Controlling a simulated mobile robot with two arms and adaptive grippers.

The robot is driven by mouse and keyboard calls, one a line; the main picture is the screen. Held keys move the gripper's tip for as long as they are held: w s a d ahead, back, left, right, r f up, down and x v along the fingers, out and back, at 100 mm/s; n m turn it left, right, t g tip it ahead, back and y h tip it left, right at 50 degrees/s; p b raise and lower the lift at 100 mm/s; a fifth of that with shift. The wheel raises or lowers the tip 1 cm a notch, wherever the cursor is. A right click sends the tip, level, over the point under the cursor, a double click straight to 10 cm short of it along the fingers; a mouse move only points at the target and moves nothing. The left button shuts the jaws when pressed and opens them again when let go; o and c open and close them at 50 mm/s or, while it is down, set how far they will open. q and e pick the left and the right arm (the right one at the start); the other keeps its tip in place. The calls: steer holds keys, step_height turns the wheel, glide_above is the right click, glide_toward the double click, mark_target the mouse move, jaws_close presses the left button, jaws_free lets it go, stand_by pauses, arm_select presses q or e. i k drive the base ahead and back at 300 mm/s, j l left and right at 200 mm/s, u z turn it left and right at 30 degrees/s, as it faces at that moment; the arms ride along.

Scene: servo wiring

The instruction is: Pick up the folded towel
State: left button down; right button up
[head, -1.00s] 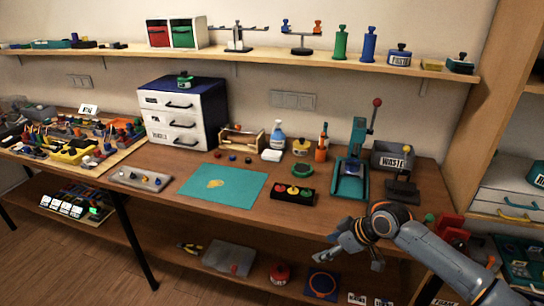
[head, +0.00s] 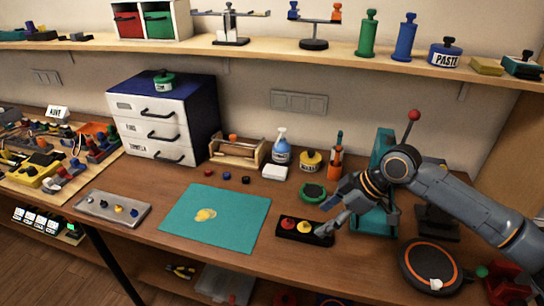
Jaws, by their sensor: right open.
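A small white folded cloth, which looks like the towel (head: 274,172), lies on the wooden table in front of the spray bottle (head: 282,146). My right gripper (head: 357,228) comes in from the right and is open and empty. It points down over the table, to the right of the towel and nearer to me, beside the black box with coloured buttons (head: 303,231). The gripper is apart from the towel and hides part of the teal press (head: 378,165). My left gripper is not in view.
A yellow pot (head: 311,160), an orange bottle (head: 335,160) and a green round dish (head: 313,192) stand right of the towel. A wooden tool caddy (head: 237,150) is to its left. A teal mat (head: 240,225) covers the table in front.

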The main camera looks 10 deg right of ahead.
mark_target(270, 171)
steer(key=i, duration=1.05)
